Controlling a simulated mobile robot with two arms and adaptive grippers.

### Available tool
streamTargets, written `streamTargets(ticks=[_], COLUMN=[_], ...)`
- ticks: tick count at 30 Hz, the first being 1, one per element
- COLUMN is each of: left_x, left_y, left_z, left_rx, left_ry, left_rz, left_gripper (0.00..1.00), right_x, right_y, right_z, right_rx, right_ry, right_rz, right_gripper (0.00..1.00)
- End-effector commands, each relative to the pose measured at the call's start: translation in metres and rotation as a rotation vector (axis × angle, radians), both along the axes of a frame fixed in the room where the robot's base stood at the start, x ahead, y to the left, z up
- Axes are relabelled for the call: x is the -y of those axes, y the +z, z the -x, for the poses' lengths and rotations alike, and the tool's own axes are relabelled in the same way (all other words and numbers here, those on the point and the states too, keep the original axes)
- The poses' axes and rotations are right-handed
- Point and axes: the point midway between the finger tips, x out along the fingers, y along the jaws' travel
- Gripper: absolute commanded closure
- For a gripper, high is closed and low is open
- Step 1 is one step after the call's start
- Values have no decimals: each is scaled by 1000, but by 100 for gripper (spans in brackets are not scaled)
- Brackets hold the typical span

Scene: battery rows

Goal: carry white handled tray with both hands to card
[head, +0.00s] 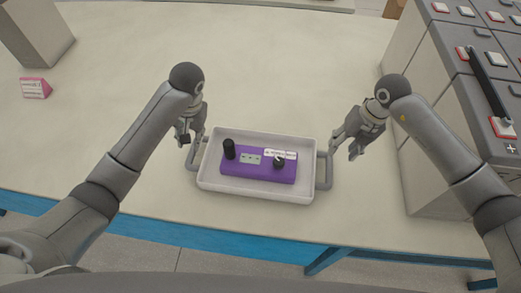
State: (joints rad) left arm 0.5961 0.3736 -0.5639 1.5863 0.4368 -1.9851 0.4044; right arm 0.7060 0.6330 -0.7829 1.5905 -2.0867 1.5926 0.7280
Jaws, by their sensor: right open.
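A white tray (212,186) with a grey handle at each end sits on the pale table near its front edge. A purple device (258,174) with a black cylinder, a knob and labels lies in it. My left gripper (192,145) is above and beside the left handle (195,153); its jaw opening is hard to make out. My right gripper (344,148) is open and empty, just right of and above the right handle (324,171). A pink card (35,88) stands at the far left of the table.
A grey block (35,35) stands at the back left. A large grey cabinet with red and white switches (470,80) fills the right side. The table between the card and the tray is clear, apart from my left arm crossing in front.

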Motion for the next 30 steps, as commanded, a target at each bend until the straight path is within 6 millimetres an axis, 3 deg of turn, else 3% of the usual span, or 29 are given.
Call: streamTargets(ticks=[14,30], left_x=[-2,-18], left_y=[-7,-91], left_z=[0,0], left_rx=[-3,-4], left_ry=[1,1], left_rz=[-1,-1], left_gripper=[70,70], right_x=[0,-18], right_y=[-7,-92], right_z=[0,0], right_rx=[-4,-4], right_ry=[-1,-1], right_rz=[5,3], right_gripper=[56,56])
